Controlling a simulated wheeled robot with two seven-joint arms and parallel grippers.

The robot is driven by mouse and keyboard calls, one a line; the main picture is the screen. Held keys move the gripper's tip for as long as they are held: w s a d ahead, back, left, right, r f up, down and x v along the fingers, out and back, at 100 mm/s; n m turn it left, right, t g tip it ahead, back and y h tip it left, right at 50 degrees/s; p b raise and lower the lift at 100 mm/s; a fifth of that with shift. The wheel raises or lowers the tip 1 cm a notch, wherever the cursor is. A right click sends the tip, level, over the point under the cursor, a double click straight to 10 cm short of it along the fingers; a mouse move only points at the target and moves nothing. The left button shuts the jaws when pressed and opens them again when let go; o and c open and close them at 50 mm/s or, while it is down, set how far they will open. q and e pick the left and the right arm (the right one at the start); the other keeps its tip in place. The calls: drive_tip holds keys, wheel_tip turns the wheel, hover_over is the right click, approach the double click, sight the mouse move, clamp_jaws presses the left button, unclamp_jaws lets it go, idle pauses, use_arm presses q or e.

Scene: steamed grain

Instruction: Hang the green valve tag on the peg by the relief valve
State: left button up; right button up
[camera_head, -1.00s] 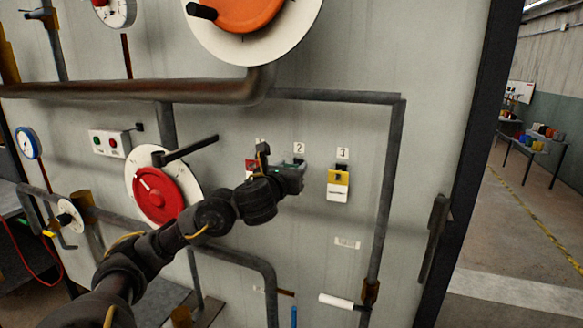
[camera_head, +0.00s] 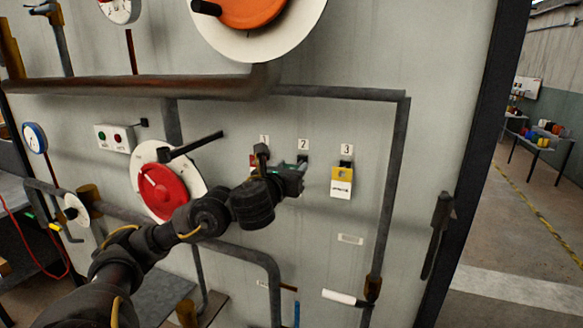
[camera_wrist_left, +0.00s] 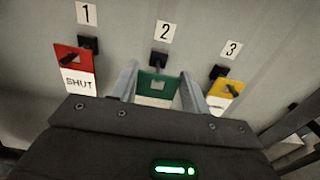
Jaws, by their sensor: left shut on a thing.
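The green valve tag (camera_wrist_left: 157,86) is between the fingers of my left gripper (camera_wrist_left: 159,84) in the left wrist view, just below the black peg (camera_wrist_left: 159,60) labelled 2. Its lower part is hidden by the gripper body. I cannot tell whether the tag still touches peg 2. In the head view my left gripper (camera_head: 296,176) is at the panel under label 2, its hand covering most of the tag. The relief valve is not clearly identifiable. My right gripper is in neither view.
A red tag reading SHUT (camera_wrist_left: 76,72) hangs on peg 1 at left. A yellow and white tag (camera_head: 341,182) hangs on peg 3 at right. A red dial wheel (camera_head: 163,190) with a dark lever, a large orange wheel (camera_head: 254,8) and pipes (camera_head: 392,180) stand out from the panel.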

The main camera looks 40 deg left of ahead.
use_arm(q)
drive_tip(key=shift+s, duration=0.1)
drive_tip(key=p+v, duration=0.1)
drive_tip(key=v, duration=0.5)
idle(0.6)
drive_tip(key=shift+f, duration=0.1)
idle(0.4)
